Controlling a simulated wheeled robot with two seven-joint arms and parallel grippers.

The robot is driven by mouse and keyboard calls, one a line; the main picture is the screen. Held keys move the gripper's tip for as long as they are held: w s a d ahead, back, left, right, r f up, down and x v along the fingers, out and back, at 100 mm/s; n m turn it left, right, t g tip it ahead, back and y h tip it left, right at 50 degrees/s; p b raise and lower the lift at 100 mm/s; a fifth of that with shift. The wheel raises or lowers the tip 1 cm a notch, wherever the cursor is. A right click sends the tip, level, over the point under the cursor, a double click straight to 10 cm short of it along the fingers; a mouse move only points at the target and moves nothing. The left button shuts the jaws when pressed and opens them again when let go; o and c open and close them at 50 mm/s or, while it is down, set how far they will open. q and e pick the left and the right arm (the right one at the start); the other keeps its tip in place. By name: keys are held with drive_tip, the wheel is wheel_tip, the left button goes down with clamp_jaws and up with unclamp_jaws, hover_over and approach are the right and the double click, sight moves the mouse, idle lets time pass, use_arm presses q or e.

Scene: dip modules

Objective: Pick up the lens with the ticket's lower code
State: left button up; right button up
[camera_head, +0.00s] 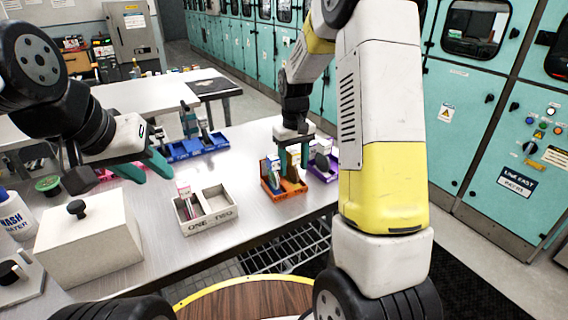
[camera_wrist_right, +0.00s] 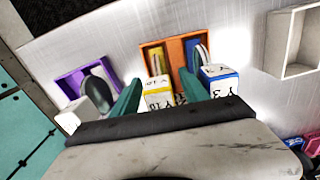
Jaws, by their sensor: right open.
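An orange two-compartment tray (camera_head: 288,194) stands on the steel table. In the right wrist view, each compartment of the orange tray (camera_wrist_right: 175,42) holds an upright disc-like piece with a white block: a yellow-edged block (camera_wrist_right: 158,95) and a blue-edged block (camera_wrist_right: 220,80). My right gripper (camera_head: 294,158) is over this tray, open, its teal fingers on either side of the yellow-edged block in the wrist view (camera_wrist_right: 158,98). I cannot tell whether they touch it. The block codes are only partly legible. My left gripper (camera_head: 156,174) is open and empty above the table. I cannot make out a ticket's code.
A purple tray (camera_head: 330,176) with a dark disc is close beside the orange one. A grey tray marked ONE TWO (camera_head: 212,222) holds a small pink-and-white item. Blue trays (camera_head: 180,155) stand behind. A white lidded box (camera_head: 90,245) is at front left.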

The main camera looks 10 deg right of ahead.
clamp_jaws()
idle(0.4)
